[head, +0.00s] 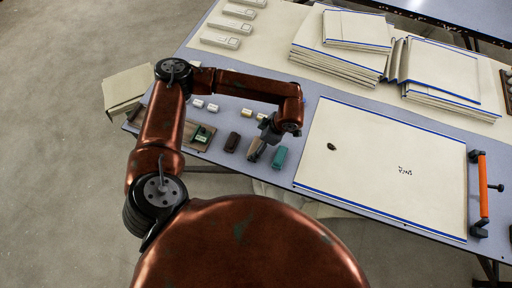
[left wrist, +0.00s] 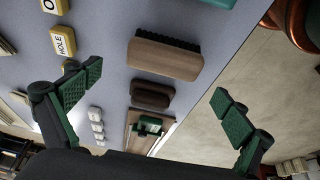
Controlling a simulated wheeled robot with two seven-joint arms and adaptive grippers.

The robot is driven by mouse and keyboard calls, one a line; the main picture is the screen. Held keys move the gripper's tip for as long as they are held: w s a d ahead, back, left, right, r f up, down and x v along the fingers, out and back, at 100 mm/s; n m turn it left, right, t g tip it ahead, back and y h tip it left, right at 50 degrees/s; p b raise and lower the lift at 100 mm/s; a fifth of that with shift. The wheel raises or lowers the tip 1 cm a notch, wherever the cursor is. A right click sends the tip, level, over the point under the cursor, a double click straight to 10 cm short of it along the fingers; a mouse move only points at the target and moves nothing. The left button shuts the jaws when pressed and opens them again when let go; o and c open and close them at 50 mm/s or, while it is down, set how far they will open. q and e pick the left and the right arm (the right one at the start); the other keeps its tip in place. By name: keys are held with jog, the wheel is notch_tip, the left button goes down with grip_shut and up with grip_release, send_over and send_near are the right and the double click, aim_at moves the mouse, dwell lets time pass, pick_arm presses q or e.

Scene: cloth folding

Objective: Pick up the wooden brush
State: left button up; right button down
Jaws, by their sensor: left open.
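The wooden brush (head: 253,153) lies on the table between a dark brown item and a teal item. In the left wrist view the wooden brush (left wrist: 162,58) shows a light brown wooden block with dark bristles along one long side. My left gripper (head: 269,133) is at the brush in the head view and partly covers it. In the left wrist view its green-padded fingers (left wrist: 156,93) are spread wide and empty, with the brush beyond them. Whether they touch it I cannot tell. My right gripper is not in view.
The dark brown item (head: 232,142) and teal item (head: 279,158) lie close beside the brush. A wooden board with a green piece (head: 203,134) is further left. Small labelled blocks (head: 248,113) lie behind. A large cloth panel (head: 385,165) covers the table to the right.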

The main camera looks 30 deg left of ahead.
aim_at(256, 147)
pick_arm(q)
jog(key=x, duration=0.4)
jog(key=shift+s+d+f+b, duration=0.1)
jog(key=shift+d+f+b, duration=0.2)
jog(key=shift+f, duration=0.15)
jog(key=c, duration=1.1)
jog(key=shift+c, duration=0.9)
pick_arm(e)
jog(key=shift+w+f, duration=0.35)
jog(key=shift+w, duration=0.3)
